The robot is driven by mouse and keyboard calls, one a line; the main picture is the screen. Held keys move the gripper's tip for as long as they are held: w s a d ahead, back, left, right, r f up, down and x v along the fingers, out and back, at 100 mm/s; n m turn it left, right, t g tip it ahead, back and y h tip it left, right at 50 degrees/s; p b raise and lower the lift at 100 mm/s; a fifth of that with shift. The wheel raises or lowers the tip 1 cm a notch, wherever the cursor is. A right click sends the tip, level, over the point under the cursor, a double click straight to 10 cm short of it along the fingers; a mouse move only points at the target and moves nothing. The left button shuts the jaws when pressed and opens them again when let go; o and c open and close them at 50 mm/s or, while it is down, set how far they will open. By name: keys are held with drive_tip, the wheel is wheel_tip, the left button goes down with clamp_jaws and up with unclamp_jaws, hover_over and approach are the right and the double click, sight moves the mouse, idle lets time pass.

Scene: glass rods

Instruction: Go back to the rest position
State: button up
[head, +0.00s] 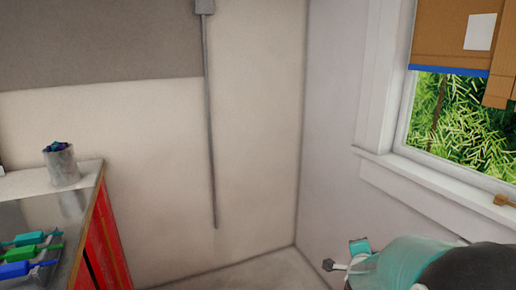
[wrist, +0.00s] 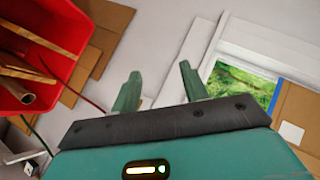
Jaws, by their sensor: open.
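My gripper (wrist: 160,92) shows in the wrist view with its two green fingers spread apart and nothing between them. Behind the fingers are the pale wall and the white window trim. In the head view, part of my teal and black arm is at the bottom right, below the window; the fingers cannot be made out there. No glass rods can be clearly identified in either view.
A red cabinet (head: 105,240) at the left carries a grey pot (head: 61,165) and several coloured-handled tools (head: 32,252). A window (head: 455,125) is at the right. The wrist view shows a red bin (wrist: 42,38) with brown pieces. The floor corner (head: 270,270) looks clear.

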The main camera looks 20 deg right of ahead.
drive_tip(key=s+a+r+n+y, duration=0.25)
drive_tip(key=a+n, duration=0.25)
drive_tip(key=a, duration=0.4)
drive_tip(key=s+a+r+n+y, duration=0.1)
drive_tip(key=a+r+n+y, duration=0.3)
drive_tip(key=a, duration=0.5)
drive_tip(key=s+a+r+n+g+y, duration=0.1)
drive_tip(key=s+a+n+g, duration=0.3)
drive_tip(key=s+a+n, duration=0.6)
drive_tip(key=s+n, duration=0.1)
drive_tip(key=s, duration=0.3)
drive_tip(key=shift+s+a+r+n+g+y, duration=0.2)
drive_tip(key=shift+a+r+n+g+y, duration=0.05)
drive_tip(key=shift+r+n+g+y, duration=0.1)
drive_tip(key=shift+c, duration=1)
drive_tip(key=shift+d, duration=0.25)
